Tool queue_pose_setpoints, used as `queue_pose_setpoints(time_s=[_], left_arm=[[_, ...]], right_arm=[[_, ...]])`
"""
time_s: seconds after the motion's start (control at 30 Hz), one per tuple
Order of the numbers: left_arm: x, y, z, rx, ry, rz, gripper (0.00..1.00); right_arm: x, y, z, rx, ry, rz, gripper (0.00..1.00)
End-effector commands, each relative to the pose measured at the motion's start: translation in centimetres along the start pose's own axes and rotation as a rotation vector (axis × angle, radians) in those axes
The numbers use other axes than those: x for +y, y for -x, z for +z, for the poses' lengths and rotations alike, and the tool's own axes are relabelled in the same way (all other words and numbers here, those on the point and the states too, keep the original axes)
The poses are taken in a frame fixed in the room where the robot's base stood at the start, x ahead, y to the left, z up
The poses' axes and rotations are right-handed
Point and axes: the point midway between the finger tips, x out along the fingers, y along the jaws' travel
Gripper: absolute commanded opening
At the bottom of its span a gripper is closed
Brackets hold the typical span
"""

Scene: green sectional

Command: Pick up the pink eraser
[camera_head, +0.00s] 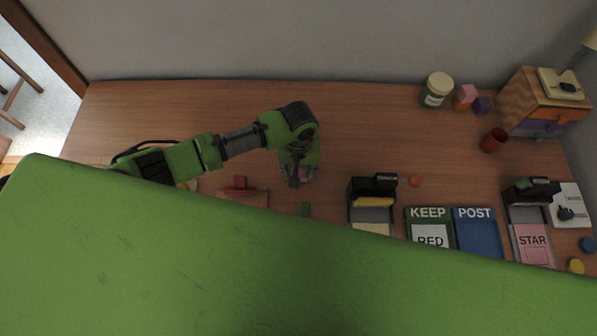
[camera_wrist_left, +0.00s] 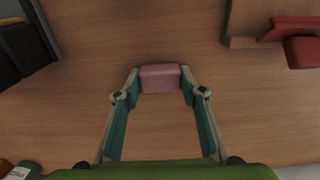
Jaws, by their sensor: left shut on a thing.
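The pink eraser (camera_wrist_left: 160,78) is a small rounded block between the two fingertips of my left gripper (camera_wrist_left: 160,88) in the left wrist view. The fingers touch it on both sides and are shut on it. In the head view my left gripper (camera_head: 299,178) points down over the middle of the table, and a bit of the pink eraser (camera_head: 305,174) shows between its fingers. I cannot tell whether the eraser touches the table or is lifted. My right gripper is not in view.
A large green surface hides the near table. The table behind the gripper is clear.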

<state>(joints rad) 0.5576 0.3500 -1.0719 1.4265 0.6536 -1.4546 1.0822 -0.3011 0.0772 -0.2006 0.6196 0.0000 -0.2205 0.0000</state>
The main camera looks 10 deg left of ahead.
Motion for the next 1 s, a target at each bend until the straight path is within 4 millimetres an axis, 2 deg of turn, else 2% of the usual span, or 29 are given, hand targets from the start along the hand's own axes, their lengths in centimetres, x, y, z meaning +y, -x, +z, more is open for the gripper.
queue_pose_setpoints(time_s=[0.2, 0.27, 0.5, 0.7, 1.0], left_arm=[[0.1, 2.8, -0.1, 0.004, -0.002, 0.005, 0.16], [0.9, 3.8, 0.7, 0.002, -0.005, 0.008, 0.16], [4.3, 9.0, 4.5, 0.000, -0.007, 0.008, 0.16], [7.3, 11.0, 8.0, 0.001, -0.004, 0.006, 0.16], [9.2, 12.6, 10.3, 0.001, 0.000, 0.002, 0.16]], right_arm=[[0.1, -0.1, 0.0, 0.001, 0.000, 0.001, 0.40], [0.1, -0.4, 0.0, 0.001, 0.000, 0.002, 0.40], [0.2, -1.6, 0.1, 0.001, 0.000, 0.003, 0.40], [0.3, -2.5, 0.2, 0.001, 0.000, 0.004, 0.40], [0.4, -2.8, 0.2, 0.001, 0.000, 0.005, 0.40]])
